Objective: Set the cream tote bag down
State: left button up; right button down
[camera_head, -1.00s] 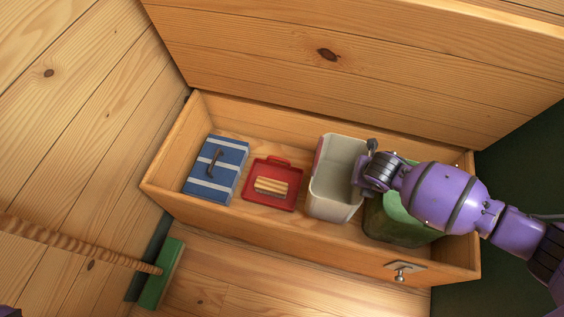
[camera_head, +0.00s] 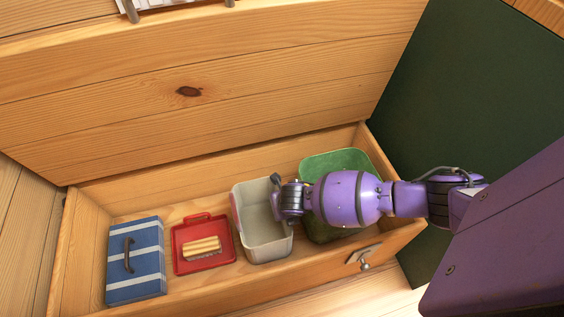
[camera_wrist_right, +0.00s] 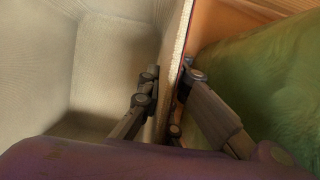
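The cream tote bag (camera_head: 262,240) is an open, box-shaped container in the wooden drawer, right of the red tray. It looks upright and empty; I cannot tell whether its base touches the drawer floor. My right gripper (camera_head: 276,199) is at its right wall. In the right wrist view, the fingers (camera_wrist_right: 168,88) straddle the wall of the tote bag (camera_wrist_right: 115,55), one inside and one outside, and look shut on it. My left gripper is out of view.
The wooden drawer (camera_head: 86,240) also holds a blue striped box (camera_head: 135,280), a red tray (camera_head: 190,263) with light sticks (camera_head: 203,247), and a green bin (camera_head: 345,160) close to the tote's right, partly behind my arm. A metal knob (camera_head: 365,266) is on the drawer front.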

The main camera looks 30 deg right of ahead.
jog(key=shift+f, duration=0.15)
jog(key=c, duration=2)
grip_release()
jog(key=p+v, duration=0.5)
jog(key=v, duration=0.7)
jog(key=shift+p, duration=0.35)
